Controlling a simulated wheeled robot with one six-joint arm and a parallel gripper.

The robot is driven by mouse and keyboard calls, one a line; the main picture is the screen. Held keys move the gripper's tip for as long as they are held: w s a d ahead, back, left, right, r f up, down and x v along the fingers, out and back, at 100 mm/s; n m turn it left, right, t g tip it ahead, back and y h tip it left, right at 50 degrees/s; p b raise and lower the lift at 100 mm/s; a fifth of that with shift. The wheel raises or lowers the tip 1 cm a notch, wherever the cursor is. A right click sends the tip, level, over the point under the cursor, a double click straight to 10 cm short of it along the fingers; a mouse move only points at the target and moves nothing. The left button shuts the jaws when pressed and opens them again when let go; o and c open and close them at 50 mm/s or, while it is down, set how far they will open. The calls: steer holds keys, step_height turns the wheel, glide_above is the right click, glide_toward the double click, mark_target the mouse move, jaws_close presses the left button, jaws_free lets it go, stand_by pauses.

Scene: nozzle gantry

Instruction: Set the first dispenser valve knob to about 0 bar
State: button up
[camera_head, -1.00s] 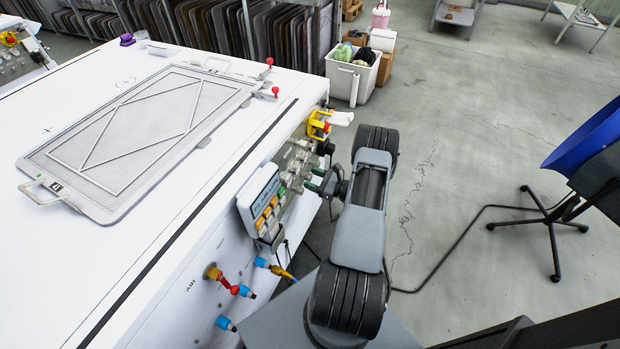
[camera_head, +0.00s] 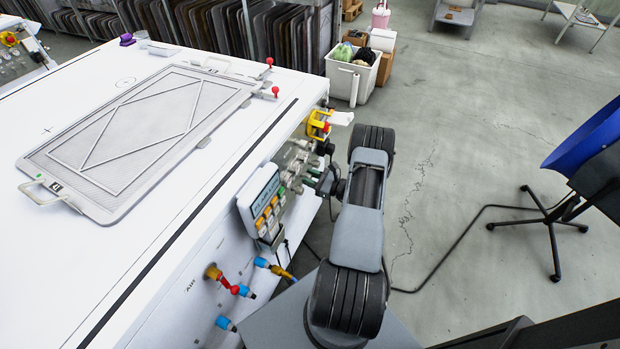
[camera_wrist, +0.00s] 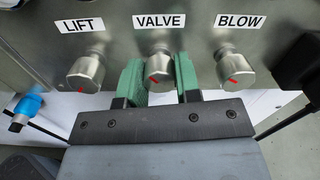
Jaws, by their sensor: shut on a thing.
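The valve knob (camera_wrist: 158,72) is a metal knob with a red mark, under the VALVE label (camera_wrist: 159,21) in the wrist view. It is the middle of three knobs, and its red mark points to the lower left. My gripper (camera_wrist: 159,75) has its two green fingers on either side of this knob, shut on it. In the head view my gripper (camera_head: 318,178) is at the panel on the table's side, and the knob is too small or hidden to tell there.
The LIFT knob (camera_wrist: 86,73) is left of my fingers and the BLOW knob (camera_wrist: 231,70) is right, both close. A keypad box (camera_head: 260,200) hangs near the panel. A white table (camera_head: 150,240) carries a framed screen (camera_head: 140,130). A blue chair (camera_head: 590,150) stands right.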

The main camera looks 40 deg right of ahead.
steer(key=shift+f+n+b, duration=0.1)
steer(key=shift+n+b, duration=0.3)
steer(key=n+b, duration=0.2)
steer(key=shift+f+n+b, duration=0.15)
steer(key=shift+n+b, duration=0.25)
steer(key=n+b, duration=0.6)
steer(key=shift+n, duration=0.3)
steer(key=n+b, duration=0.5)
steer(key=b, duration=0.2)
steer(key=shift+f, duration=0.1)
steer(key=n+b, duration=0.3)
steer(key=b, duration=0.1)
steer(key=shift+r+n+b, duration=0.2)
steer(key=shift+n+b, duration=0.2)
steer(key=shift+b, duration=0.2)
steer(key=shift+r, duration=0.1)
steer(key=o, duration=0.9)
